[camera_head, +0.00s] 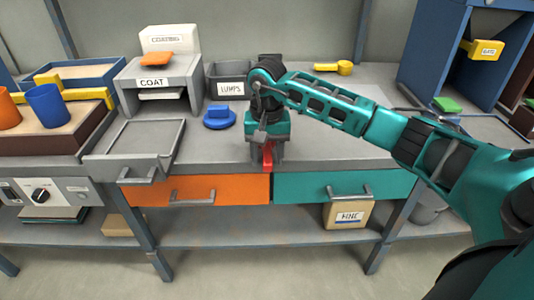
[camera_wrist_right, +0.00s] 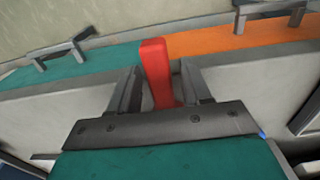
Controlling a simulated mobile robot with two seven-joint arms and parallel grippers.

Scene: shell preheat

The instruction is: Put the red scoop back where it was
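The red scoop (camera_head: 267,157) shows only in part at the front edge of the grey worktop, below my right gripper (camera_head: 268,150). In the right wrist view its red, bar-like part (camera_wrist_right: 158,75) stands between the two fingers of my right gripper (camera_wrist_right: 160,82) and reaches past their tips. It lies close to both fingers, but I cannot tell whether they press on it. The rest of the scoop is hidden by the gripper. My left gripper is not in view.
An orange drawer (camera_head: 190,190) and a teal drawer (camera_head: 300,187) lie under the worktop. A blue scoop-like piece (camera_head: 219,116), the LUMPS bin (camera_head: 231,89), the COAT stand (camera_head: 187,70) and a grey tray (camera_head: 147,136) stand left. A yellow scoop (camera_head: 345,68) lies behind my right arm.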

